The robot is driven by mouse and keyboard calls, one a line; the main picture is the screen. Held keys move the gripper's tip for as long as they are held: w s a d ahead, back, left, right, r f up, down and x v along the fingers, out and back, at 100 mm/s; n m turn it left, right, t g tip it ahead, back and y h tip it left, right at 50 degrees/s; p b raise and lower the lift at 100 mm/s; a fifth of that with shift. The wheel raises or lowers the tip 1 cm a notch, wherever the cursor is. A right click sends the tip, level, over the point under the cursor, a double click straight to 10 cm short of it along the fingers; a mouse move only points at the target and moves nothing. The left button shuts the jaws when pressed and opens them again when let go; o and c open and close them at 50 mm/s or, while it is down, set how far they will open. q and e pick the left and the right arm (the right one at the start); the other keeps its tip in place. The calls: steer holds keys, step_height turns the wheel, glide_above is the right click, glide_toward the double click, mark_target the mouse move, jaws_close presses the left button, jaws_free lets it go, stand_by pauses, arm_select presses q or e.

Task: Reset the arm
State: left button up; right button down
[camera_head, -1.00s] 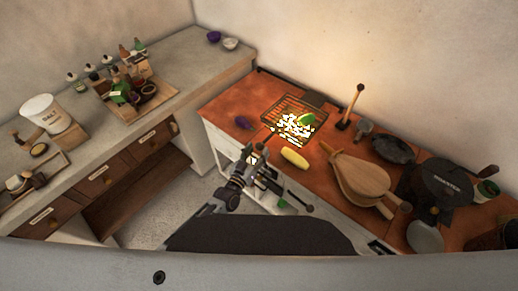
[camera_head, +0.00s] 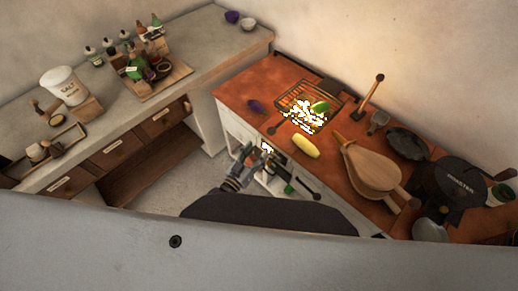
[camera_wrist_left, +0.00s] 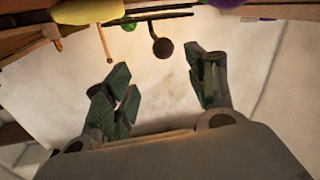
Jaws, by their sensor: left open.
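My left gripper (camera_head: 262,156) is in front of the red-brown counter (camera_head: 238,96), near its front edge and over the open white cabinet (camera_head: 238,128). In the left wrist view the left gripper (camera_wrist_left: 165,88) has its two dark green fingers spread wide, with nothing between them. My right gripper is in neither view.
On the counter are a grill rack (camera_head: 331,97) with a green item (camera_head: 320,107), a yellow corn-like item (camera_head: 305,146), a purple item (camera_head: 256,106), bellows (camera_head: 370,168) and dark pans (camera_head: 408,143). A grey counter (camera_head: 200,50) stands left. Floor (camera_head: 170,182) shows between.

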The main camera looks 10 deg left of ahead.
arm_select(q)
steer(key=shift+s, duration=0.1)
stand_by(0.7)
steer(key=s+a+f+m+g+y, duration=0.1)
steer(key=s+a+f+g, duration=0.2)
steer(key=f, duration=0.6)
steer(key=s+a+f+g+y, duration=0.1)
steer(key=s+a+f+g, duration=0.1)
steer(key=f, duration=0.8)
steer(key=s+a+f+g+y, duration=0.2)
steer(key=s+a+f, duration=0.4)
steer(key=f, duration=0.2)
steer(key=s+a+f+g+y, duration=0.2)
steer(key=s+a+f+g, duration=0.1)
steer(key=s+a+f, duration=0.4)
steer(key=s+a+f+g+y, duration=0.1)
steer(key=s+a+f+g, duration=0.15)
steer(key=s+f, duration=0.35)
steer(key=s+a+f+g+y, duration=0.1)
steer(key=s+a+f, duration=0.35)
steer(key=s, duration=0.35)
steer(key=s+d+f+n+g, duration=0.1)
steer(key=s+d+f, duration=0.1)
steer(key=s+d, duration=0.2)
steer(key=shift+s+d+f+n, duration=0.3)
steer(key=shift+s+n, duration=0.1)
steer(key=shift+s, duration=1.25)
